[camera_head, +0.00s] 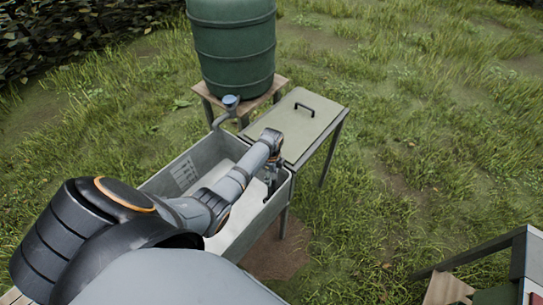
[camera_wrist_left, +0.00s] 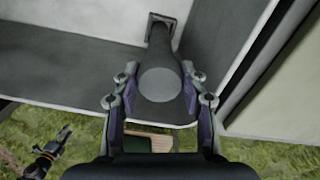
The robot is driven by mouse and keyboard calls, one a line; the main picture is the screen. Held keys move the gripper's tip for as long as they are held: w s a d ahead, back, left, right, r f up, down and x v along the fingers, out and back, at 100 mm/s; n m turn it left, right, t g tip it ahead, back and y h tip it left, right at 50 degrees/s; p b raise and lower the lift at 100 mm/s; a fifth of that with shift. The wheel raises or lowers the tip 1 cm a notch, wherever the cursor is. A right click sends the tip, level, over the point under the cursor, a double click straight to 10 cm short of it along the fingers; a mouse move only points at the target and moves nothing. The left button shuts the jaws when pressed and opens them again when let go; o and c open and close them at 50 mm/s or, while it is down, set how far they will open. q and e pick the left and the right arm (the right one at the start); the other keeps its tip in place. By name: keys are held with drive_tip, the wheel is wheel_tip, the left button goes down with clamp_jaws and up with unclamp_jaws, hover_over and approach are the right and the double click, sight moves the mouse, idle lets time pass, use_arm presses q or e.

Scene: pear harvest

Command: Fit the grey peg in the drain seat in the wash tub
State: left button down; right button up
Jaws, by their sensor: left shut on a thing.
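The grey peg (camera_wrist_left: 160,84) is between the fingers of my left gripper (camera_wrist_left: 158,92), its round end facing the wrist camera. My left gripper (camera_head: 270,188) is shut on it, inside the wash tub (camera_head: 243,238) near the tub's right end. The drain seat (camera_wrist_left: 153,19) shows as a dark square frame beyond the peg's far end in the left wrist view. The peg partly covers it, and I cannot tell whether the two touch. My right gripper (camera_wrist_left: 62,136) seems to be the small dark one at the left of the wrist view, over grass; its jaws are unclear.
Tub walls stand close around the left gripper. A lidded table (camera_head: 305,125) with a black handle adjoins the tub. A green barrel (camera_head: 233,45) on a wooden stand and a tap (camera_head: 230,102) are behind.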

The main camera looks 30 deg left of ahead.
use_arm(q)
drive_tip(key=shift+f, duration=0.1)
idle(0.4)
drive_tip(key=shift+f, duration=0.4)
drive_tip(key=c, duration=0.7)
unclamp_jaws()
drive_tip(key=shift+o, duration=0.4)
drive_tip(key=o, duration=0.5)
drive_tip(key=shift+c, duration=0.2)
drive_tip(key=shift+r, duration=0.15)
